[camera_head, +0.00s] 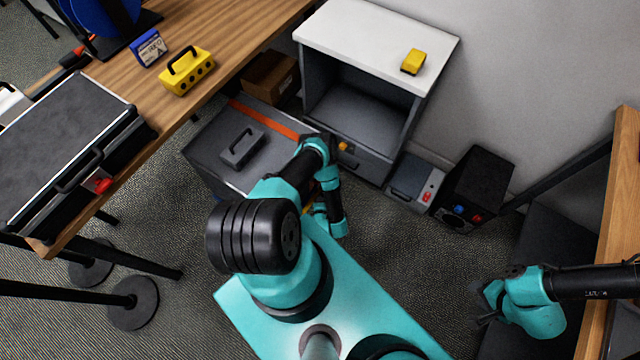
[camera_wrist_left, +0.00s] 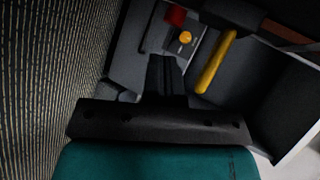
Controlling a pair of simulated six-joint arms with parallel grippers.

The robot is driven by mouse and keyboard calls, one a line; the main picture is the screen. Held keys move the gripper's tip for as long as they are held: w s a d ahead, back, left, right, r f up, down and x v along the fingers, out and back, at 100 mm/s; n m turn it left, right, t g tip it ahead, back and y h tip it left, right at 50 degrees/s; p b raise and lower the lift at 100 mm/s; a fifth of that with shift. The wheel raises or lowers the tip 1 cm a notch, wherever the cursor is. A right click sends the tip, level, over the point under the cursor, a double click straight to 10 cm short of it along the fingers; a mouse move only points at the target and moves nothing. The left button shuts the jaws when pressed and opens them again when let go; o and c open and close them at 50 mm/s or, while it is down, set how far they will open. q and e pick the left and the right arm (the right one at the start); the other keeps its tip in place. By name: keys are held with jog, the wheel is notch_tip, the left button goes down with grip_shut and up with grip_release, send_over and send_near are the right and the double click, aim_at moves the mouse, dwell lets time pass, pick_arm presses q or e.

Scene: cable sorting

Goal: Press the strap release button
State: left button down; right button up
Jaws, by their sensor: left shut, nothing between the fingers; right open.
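A round yellow-orange button (camera_wrist_left: 185,37) sits on a small grey plate at the top of the left wrist view. A red block (camera_wrist_left: 175,15) is just beyond it. My left gripper (camera_wrist_left: 166,77) is shut and empty, with its dark fingertips just below the button in that picture; I cannot tell whether they touch. In the head view the arm bends down in front of the grey case (camera_head: 215,165), which has an orange strap (camera_head: 265,119) across its lid, and hides most of its front. My right gripper (camera_head: 483,303) is open and empty over the floor at right.
A yellow bar handle (camera_wrist_left: 215,62) lies right of the button. A white-topped cabinet (camera_head: 365,35) with a yellow block (camera_head: 413,62) stands behind the case. A black box (camera_head: 475,185) stands right of it. A wooden desk (camera_head: 215,45) is at left. Carpet is clear before the right gripper.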

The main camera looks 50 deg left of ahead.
pick_arm(q)
jog(key=r+x, duration=0.1)
jog(key=x, duration=0.5)
jog(key=shift+w+a+f, duration=0.15)
jog(key=shift+w+a, duration=0.25)
jog(key=shift+a, duration=0.1)
